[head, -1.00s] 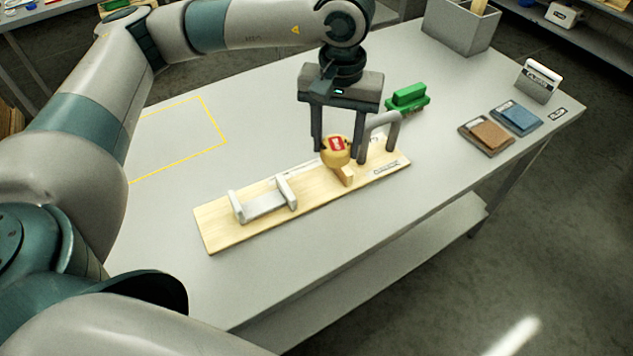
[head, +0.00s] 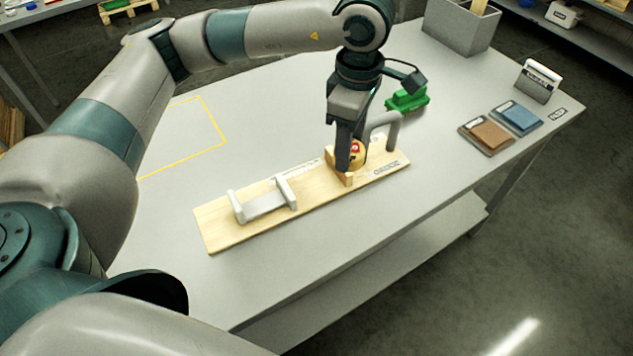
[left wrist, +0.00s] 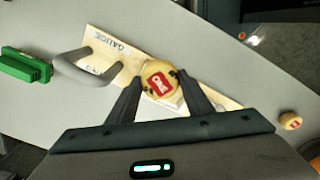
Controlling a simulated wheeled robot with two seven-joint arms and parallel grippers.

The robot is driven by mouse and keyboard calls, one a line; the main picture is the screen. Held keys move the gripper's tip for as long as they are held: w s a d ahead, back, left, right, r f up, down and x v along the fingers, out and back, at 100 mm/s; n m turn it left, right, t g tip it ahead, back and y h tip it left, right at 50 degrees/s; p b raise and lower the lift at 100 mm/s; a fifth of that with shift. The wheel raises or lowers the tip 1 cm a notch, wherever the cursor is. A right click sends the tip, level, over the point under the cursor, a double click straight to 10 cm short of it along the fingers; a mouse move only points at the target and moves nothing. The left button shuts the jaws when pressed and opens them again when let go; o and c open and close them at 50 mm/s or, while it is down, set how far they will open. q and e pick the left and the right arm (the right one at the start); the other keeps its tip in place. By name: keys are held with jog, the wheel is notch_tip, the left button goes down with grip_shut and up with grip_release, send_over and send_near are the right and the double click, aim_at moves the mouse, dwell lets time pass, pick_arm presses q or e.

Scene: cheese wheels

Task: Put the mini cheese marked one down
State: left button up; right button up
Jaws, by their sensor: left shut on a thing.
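The mini cheese (head: 357,152) is a small yellow round with a red label on its top. It also shows in the left wrist view (left wrist: 158,84), where its red label faces the camera. My left gripper (head: 350,160) is shut on it, with one finger on each side. The cheese is at the right part of the wooden gauge board (head: 222,230), next to a small wooden block and a grey arch (head: 393,132). I cannot tell whether it touches the board. The digit on its label is too small to read. My right gripper is not in view.
A grey cradle (head: 262,203) stands on the board's left part. A green object (head: 407,100) lies behind the arch. Brown (head: 486,137) and blue (head: 516,118) pads lie at right. The left wrist view shows another small round (left wrist: 290,121). A yellow outlined area (head: 205,125) is bare.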

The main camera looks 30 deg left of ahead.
pick_arm(q)
jog(key=n, duration=0.4)
jog(key=shift+d, duration=0.35)
jog(key=n, duration=0.4)
jog(key=shift+d, duration=0.3)
jog(key=n, duration=0.4)
jog(key=shift+d, duration=0.35)
jog(key=n, duration=0.4)
jog(key=shift+d+r, duration=0.1)
jog(key=shift+d, duration=0.15)
jog(key=n, duration=0.5)
jog(key=d+n, duration=0.1)
jog(key=n, duration=0.4)
jog(key=d+n, duration=0.1)
jog(key=n, duration=0.5)
jog(key=shift+s+d, duration=0.2)
